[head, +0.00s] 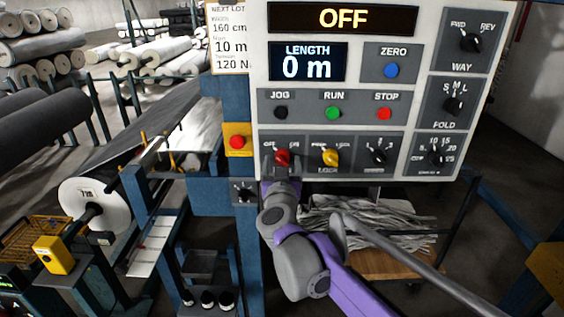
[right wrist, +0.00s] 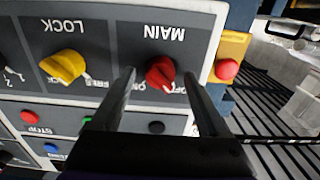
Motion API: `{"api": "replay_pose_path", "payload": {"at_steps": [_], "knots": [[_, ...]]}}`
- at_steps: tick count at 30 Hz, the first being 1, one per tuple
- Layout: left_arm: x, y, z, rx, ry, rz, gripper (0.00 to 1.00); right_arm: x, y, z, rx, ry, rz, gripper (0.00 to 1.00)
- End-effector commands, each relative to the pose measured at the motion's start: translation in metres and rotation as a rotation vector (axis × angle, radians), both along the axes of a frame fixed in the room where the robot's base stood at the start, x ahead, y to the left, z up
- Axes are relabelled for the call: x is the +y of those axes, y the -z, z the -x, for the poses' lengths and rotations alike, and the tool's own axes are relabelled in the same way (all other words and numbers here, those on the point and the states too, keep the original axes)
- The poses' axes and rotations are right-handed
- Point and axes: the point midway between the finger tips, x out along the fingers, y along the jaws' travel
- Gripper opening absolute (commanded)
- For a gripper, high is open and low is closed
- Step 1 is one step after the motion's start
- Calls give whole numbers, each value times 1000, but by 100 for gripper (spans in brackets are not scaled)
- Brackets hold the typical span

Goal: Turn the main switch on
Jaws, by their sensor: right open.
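The red MAIN switch knob (head: 283,156) sits at the lower left of the grey control panel (head: 398,15), with OFF and ON marks beside it. The large display (head: 342,18) at the top reads OFF. In the right wrist view the panel appears upside down, with the red knob (right wrist: 160,73) in the middle. My right gripper (head: 281,163) is at the knob; it also shows in the wrist view (right wrist: 158,90), open, with one finger on each side of the knob. I cannot tell whether the fingers touch it. My left gripper is not in view.
The yellow LOCK knob (head: 329,157) is just right of the red knob. A red button on a yellow box (head: 237,142) is close on its left. The JOG (head: 280,112), RUN (head: 333,113) and STOP (head: 384,114) buttons sit above. A roll machine stands left.

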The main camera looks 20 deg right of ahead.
Motion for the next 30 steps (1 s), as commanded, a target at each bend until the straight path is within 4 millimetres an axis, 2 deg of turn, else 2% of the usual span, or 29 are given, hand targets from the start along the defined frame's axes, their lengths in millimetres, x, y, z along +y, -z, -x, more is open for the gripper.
{"api": "replay_pose_path", "payload": {"at_steps": [10,11,23,30], "knots": [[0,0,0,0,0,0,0,-2,0,-5,0,0,0,78],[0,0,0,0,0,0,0,-2,0,-5,0,0,0,74],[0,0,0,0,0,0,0,-1,0,-5,0,0,0,2],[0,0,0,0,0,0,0,-1,0,-5,-2,-1,-9,0]]}}
